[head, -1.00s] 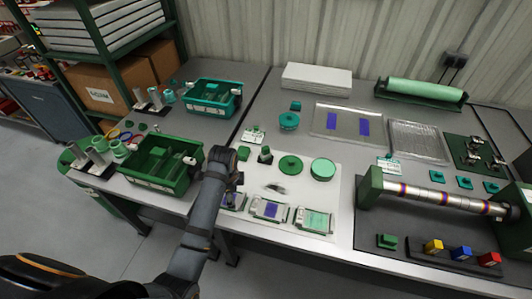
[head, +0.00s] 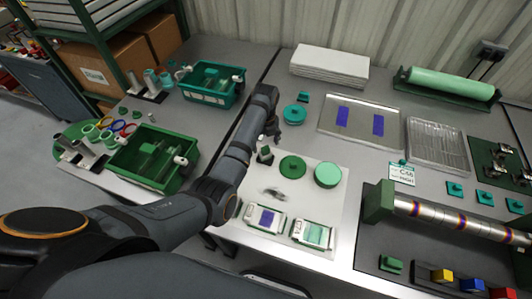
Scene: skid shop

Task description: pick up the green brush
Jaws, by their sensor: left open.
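A small dark green upright piece (head: 265,155) stands at the left edge of the white mat (head: 325,157); it may be the green brush, but it is too small to tell for sure. My left gripper (head: 272,136) hangs just behind and above it, pointing down, open and empty. I cannot tell whether its fingers touch the piece. My left arm hides the table to the left of the mat. My right gripper is not in view.
A teal disc (head: 295,114) is behind. Green crates (head: 151,160) stand left. A roller (head: 450,218) lies right. Framed cards (head: 265,218) line the front edge.

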